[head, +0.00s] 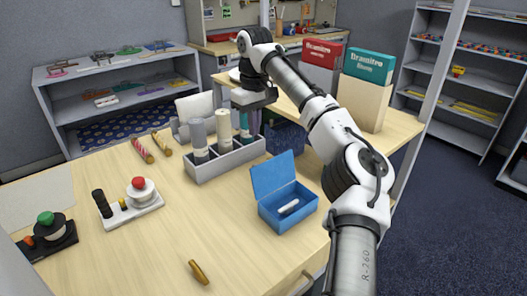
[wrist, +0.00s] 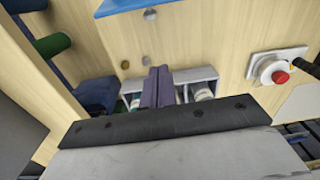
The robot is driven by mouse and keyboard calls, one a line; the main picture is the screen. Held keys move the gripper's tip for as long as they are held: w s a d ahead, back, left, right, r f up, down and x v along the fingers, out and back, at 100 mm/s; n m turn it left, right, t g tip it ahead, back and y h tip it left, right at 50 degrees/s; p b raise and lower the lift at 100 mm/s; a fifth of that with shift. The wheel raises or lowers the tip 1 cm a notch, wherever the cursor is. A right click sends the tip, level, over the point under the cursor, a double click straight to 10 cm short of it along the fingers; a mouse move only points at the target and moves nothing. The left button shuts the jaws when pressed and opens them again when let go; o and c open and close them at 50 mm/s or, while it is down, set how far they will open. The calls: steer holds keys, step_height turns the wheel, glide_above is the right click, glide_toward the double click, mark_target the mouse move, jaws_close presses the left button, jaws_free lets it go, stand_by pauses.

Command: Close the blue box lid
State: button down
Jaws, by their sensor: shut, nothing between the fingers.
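The blue box (head: 290,212) stands on the table to the right of centre in the head view. Its lid (head: 272,174) is open, tilted up and back at the rear side. A small white item (head: 289,207) lies inside the box. My gripper (head: 254,122) is behind and to the left of the box, over the grey rack, apart from the lid. In the wrist view its dark purple fingers (wrist: 158,76) are together and empty. A blue edge (wrist: 145,5), probably the box, shows at the top of the wrist view.
A grey rack (head: 225,163) with several upright cylinders stands left of the lid. Two book-like boxes (head: 364,95) stand at the back right. A white button unit (head: 132,207) is on the left, and an orange-brown peg (head: 199,271) lies in front.

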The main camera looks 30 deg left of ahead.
mark_target(272, 173)
steer(key=s+d+f+p, duration=0.1)
steer(key=d+f+p, duration=0.1)
steer(key=f, duration=0.5)
steer(key=shift+s+d+f+p, duration=0.15)
steer(key=shift+d+f+p, duration=0.2)
steer(key=shift+d, duration=0.4)
steer(key=shift+s+d+r+y, duration=0.15)
steer(key=shift+d+y, duration=0.1)
steer(key=shift+y, duration=0.45)
steer(key=shift+t, duration=0.3)
